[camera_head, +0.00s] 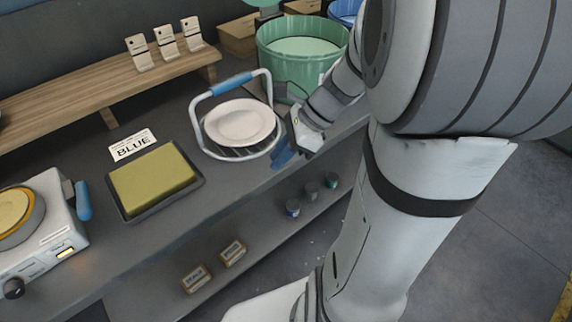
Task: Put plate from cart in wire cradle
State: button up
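A white round plate (240,121) lies inside the wire cradle (199,122), a pale wire holder with a raised handle and a blue grip (232,83). The cradle stands on the grey worktop (75,135), near its front edge. My gripper (282,158) is just right of the cradle's front, low by the worktop edge, with blue finger parts showing. It appears apart from the plate. Its fingers are small and partly hidden by its own body, so their opening is unclear. No plate shows in it.
A yellow block in a dark tray (120,208) and a "BLUE" card (132,145) are left of the cradle. A green tub (300,45) stands behind my wrist. A hotplate-like device (45,220) is far left. Small jars (311,190) and boxes (196,278) sit on the lower shelf.

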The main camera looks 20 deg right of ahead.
jog(key=s+r+n+h, duration=0.1)
jog(key=s+n+h, duration=0.2)
jog(key=n, duration=0.7)
jog(key=s+a+r+n+t+h, duration=0.1)
jog(key=s+n+h, duration=0.2)
jog(key=n, duration=0.8)
jog(key=shift+s+a+r+h, duration=0.3)
jog(key=shift+r+h, duration=0.05)
jog(key=shift+h, duration=0.25)
notch_tip(320, 180, up, 6)
jog(key=p, duration=0.5)
jog(key=shift+s, duration=0.1)
